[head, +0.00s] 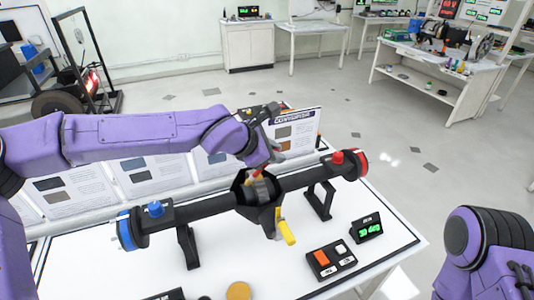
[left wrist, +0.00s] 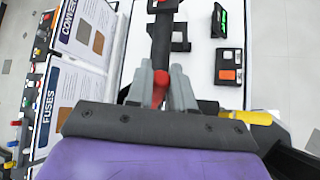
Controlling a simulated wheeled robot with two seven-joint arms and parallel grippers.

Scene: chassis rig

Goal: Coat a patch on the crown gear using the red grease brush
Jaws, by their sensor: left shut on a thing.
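The red grease brush (head: 257,172) is in my left gripper (head: 270,156), over the open middle housing (head: 240,192) of the black axle rig. In the left wrist view the red brush (left wrist: 160,86) sits between the grey fingers of my left gripper (left wrist: 162,82), which are shut on it. The crown gear appears to be the grey part (head: 262,192) inside the housing, below the brush. I cannot tell whether the brush tip touches it. My right arm shows at the right edge; its gripper is out of view.
A yellow handle (head: 286,232) sticks out below the housing. The axle tubes end in a blue hub (head: 125,230) and a red hub (head: 358,163). A green "30 deg" display (head: 367,228) and a button box (head: 331,259) stand front right. Information boards (head: 296,132) line the table's back.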

